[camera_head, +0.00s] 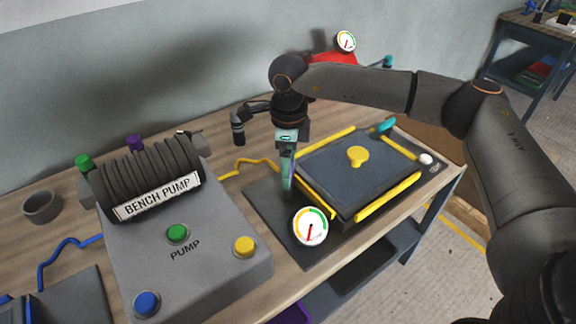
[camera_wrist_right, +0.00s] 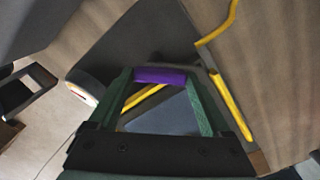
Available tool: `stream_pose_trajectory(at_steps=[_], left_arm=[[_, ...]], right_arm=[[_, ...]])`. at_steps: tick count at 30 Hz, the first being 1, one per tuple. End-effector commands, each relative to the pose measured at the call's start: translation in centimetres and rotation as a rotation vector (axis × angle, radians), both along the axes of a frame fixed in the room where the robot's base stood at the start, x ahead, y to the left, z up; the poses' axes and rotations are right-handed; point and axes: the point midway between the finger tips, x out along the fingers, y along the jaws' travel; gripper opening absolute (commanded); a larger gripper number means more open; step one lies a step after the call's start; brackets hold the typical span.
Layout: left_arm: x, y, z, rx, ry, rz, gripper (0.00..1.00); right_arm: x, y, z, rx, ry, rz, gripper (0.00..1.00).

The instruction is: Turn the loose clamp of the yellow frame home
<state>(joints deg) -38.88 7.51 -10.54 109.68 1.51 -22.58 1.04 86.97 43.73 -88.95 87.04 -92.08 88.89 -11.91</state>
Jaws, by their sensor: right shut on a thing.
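The yellow frame (camera_head: 389,197) edges a dark flat mould on a black board, with a yellow knob (camera_head: 357,155) at its middle. My right gripper (camera_head: 288,188) points down at the frame's left corner. In the right wrist view its green fingers (camera_wrist_right: 163,76) are shut on a purple bar (camera_wrist_right: 160,75), which looks like a clamp handle. A teal clamp handle (camera_head: 386,125) shows at the far corner and a white one (camera_head: 426,159) at the right corner. My left gripper is out of view.
A grey bench pump (camera_head: 204,250) with coloured buttons stands left of the board. A yellow hose (camera_head: 250,163) runs from it towards the frame. A dial gauge (camera_head: 310,226) stands close to the gripper, at the board's front. A grey cup (camera_head: 42,206) sits far left.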

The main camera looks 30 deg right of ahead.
Motion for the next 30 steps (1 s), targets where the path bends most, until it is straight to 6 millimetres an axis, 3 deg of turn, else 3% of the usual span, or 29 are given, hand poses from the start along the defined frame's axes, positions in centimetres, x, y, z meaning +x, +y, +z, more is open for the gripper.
stream_pose_trajectory(at_steps=[18, 30], left_arm=[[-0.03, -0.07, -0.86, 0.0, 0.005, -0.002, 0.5], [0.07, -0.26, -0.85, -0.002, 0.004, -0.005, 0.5]], right_arm=[[-0.25, -0.23, 0.09, 0.001, -0.002, -0.557, 0.27], [-0.34, -0.31, 0.16, 0.001, -0.004, -0.771, 0.27]])
